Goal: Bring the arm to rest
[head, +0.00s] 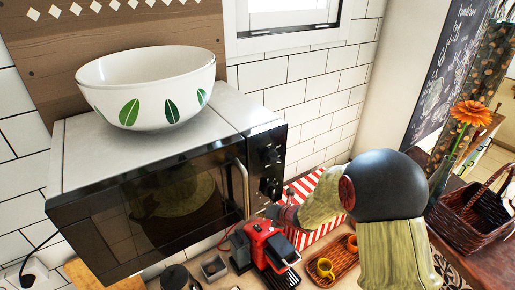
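My arm (390,250) shows at the lower right of the head view. An olive link rises from the bottom edge to a large dark round joint (385,185). From there a shorter olive link (321,205) with a dark red ring reaches left and down, in front of a red-and-white striped box. The arm is bent and raised over the counter. I cannot make out any gripper fingers, so whether they hold anything does not show.
A microwave (130,215) carries a white leaf-patterned bowl (150,85). A red coffee machine (265,247), the striped box (303,238) and a tray (345,262) with yellow cups stand close below my arm. A wicker basket (470,215) and an orange flower (473,112) are at right.

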